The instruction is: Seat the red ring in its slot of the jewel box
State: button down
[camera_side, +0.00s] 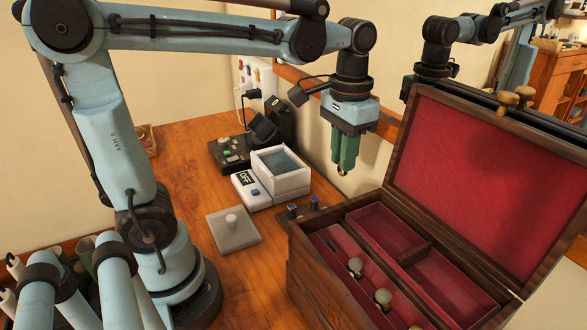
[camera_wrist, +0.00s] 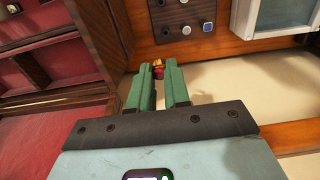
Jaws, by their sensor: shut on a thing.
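My gripper (camera_side: 345,172) has green fingers and hangs above the bench, behind and left of the open jewel box (camera_side: 325,280). In the wrist view its fingertips (camera_wrist: 159,72) are shut on a small gold ring with a red part, the red ring (camera_wrist: 158,71). In the side view only a small gold bit of the ring shows at the tips. The jewel box is dark wood with red lining, and its lid (camera_side: 480,170) stands raised. Its front strip holds several pale round pieces (camera_side: 355,266). I cannot make out which slot is the red ring's.
A white bath (camera_side: 282,180) with a display reading OFF stands left of my gripper. A grey lid with a knob (camera_side: 233,230) lies before it. A dark panel with blue knobs (camera_side: 300,212) lies beside the box. The raised lid stands right of my gripper.

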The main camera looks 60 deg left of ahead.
notch_tip(320, 180, up, 9)
jog(key=s+d, duration=1)
jog(key=d, duration=0.1)
jog(key=shift+w+d+f, duration=0.1)
jog(key=shift+d+f, duration=0.05)
jog(key=shift+f, duration=2.4)
jog(key=shift+d+f, duration=0.15)
jog(key=shift+f, duration=2.35)
jog(key=shift+f, duration=1.15)
jog(key=c, duration=1)
grip_release()
jog(key=shift+r, duration=0.15)
notch_tip(320, 180, up, 12)
jog(key=shift+f, duration=0.1)
